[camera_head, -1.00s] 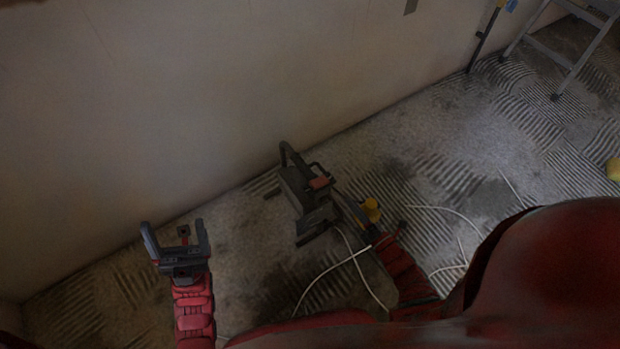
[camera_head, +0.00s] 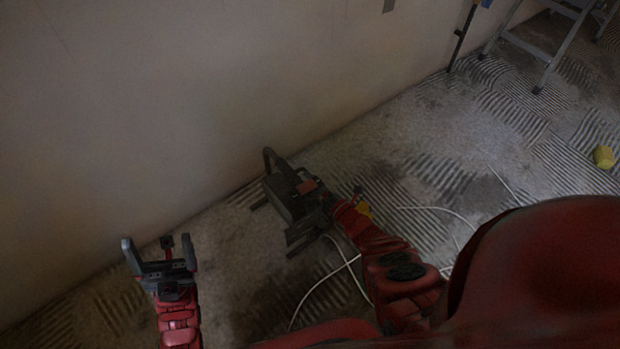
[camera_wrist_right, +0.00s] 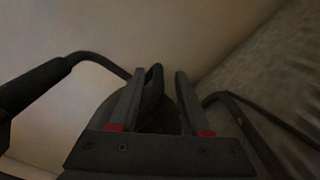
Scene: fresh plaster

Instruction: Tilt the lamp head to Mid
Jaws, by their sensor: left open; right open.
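The work lamp (camera_head: 282,200) is a dark, boxy unit standing on the floor close to the wall, with a curved handle and a reddish patch on top. In the right wrist view, dark tubing with a black grip (camera_wrist_right: 38,88) runs to the left. My right gripper (camera_wrist_right: 160,74) is open, with a dark lamp part between or just beyond its fingers; I cannot tell whether they touch. In the head view its fingers blend into the lamp's right side. The tilt setting is not readable. My left gripper (camera_head: 158,247) is open and empty, left of the lamp.
A white cable (camera_head: 322,278) lies on the ridged floor in front of the lamp. The plaster wall (camera_head: 180,110) bounds the back.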

